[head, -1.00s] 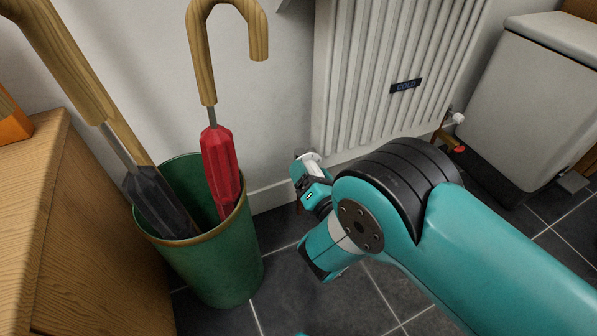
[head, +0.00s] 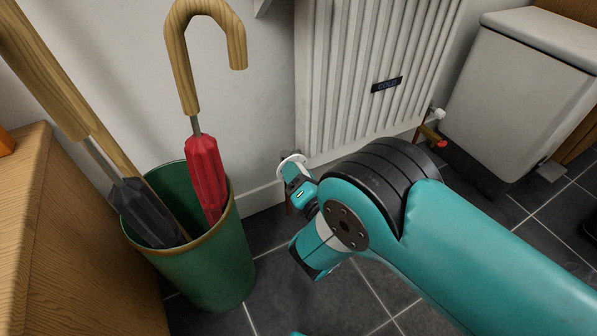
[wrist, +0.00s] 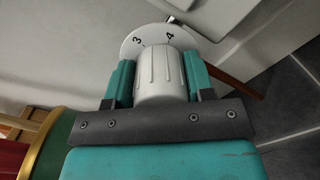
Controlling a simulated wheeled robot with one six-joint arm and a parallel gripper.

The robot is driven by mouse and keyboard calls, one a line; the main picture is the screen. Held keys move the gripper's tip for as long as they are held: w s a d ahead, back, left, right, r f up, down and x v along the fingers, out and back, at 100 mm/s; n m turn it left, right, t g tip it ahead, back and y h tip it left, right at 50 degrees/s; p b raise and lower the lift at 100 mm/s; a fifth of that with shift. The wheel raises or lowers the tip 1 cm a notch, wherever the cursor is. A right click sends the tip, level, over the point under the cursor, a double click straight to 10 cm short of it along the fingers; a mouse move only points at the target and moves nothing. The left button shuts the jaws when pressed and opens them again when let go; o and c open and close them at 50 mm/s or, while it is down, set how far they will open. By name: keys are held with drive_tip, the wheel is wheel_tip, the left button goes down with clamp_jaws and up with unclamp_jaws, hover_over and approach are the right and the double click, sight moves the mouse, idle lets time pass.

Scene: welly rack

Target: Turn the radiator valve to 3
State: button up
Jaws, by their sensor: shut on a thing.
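The radiator valve's white ribbed knob (wrist: 160,72) sits between my gripper's two teal fingers, which touch its sides. My gripper (wrist: 160,88) is shut on it. Behind the knob, a white dial (wrist: 128,47) shows the numbers 3, on the left, and 4, near the top middle. A small metal piece shows at the dial's top edge, close above the 4. The rest of the dial is hidden by the knob and fingers. In the head view, the pale dial (head: 291,160) shows at the radiator's lower left corner, with my gripper (head: 294,181) against the valve.
The white radiator (head: 365,75) bears a dark "COLD" label (head: 387,85). A green bin (head: 215,265) with umbrellas stands left of my gripper. A wooden cabinet (head: 80,250) is at far left. A grey box (head: 520,85) stands right. Tiled floor is clear below my gripper.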

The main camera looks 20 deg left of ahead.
drive_tip(key=m+p, duration=0.4)
drive_tip(key=m, duration=0.3)
drive_tip(key=shift+r, duration=0.1)
drive_tip(key=m+p, duration=0.2)
drive_tip(key=m, duration=0.1)
drive_tip(key=shift+m+g+p, duration=0.3)
drive_tip(key=shift+m+p, duration=0.1)
drive_tip(key=m+p, duration=0.2)
drive_tip(key=m, duration=0.1)
drive_tip(key=m+p, duration=0.4)
drive_tip(key=m, duration=0.2)
drive_tip(key=shift+m, duration=0.3)
drive_tip(key=m, duration=0.3)
drive_tip(key=shift+f+g+p, duration=0.2)
drive_tip(key=shift+g+p, duration=0.1)
drive_tip(key=shift+p, duration=0.05)
drive_tip(key=shift+m+y, duration=0.3)
drive_tip(key=shift+m, duration=1.4)
